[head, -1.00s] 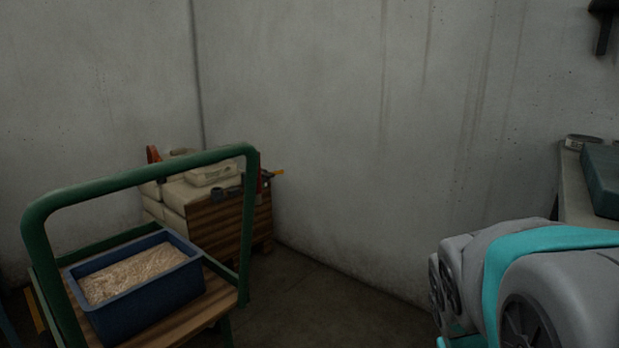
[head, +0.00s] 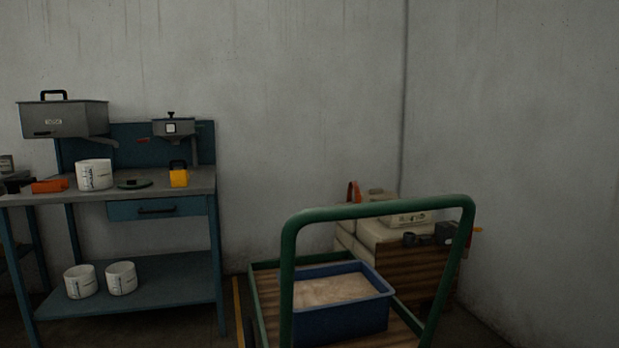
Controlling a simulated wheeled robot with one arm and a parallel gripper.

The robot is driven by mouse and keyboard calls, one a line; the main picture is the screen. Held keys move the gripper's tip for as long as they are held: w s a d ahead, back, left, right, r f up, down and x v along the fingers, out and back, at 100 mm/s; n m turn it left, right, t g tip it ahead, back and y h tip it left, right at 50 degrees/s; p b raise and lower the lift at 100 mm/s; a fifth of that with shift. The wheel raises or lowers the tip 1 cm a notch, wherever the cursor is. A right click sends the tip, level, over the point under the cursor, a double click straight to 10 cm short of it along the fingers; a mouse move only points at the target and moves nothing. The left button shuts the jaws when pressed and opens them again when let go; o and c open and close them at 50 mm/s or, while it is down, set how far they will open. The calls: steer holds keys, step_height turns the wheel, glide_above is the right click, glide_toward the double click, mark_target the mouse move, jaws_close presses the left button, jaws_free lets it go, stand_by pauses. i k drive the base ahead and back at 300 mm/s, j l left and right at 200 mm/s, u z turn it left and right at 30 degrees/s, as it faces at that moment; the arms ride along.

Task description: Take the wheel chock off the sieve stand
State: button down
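I cannot pick out a wheel chock or a sieve stand with certainty. On the workbench (head: 205,180) at left lie an orange block (head: 50,186), a white tub (head: 94,175), a flat dark green disc (head: 148,184) with a small dark piece on it, and a yellow block with a black loop (head: 179,178). A grey lidded hopper (head: 75,118) and a smaller grey funnel-like unit (head: 174,127) are above the bench back. My gripper is not in view.
A green-handled cart (head: 290,270) holding a blue bin (head: 340,322) of pale material stands in front, right of the bench. Two white tubs (head: 81,282) sit on the lower shelf.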

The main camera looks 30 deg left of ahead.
mark_target(179, 178)
steer(key=u, duration=2.05)
steer(key=i+j+z, duration=0.1)
steer(key=i+j, duration=0.25)
steer(key=i, duration=0.25)
steer(key=i+j+z, duration=0.1)
steer(key=i+j, duration=0.35)
steer(key=i, duration=0.15)
steer(key=i+j, duration=0.45)
steer(key=i+z, duration=0.05)
steer(key=i, duration=0.05)
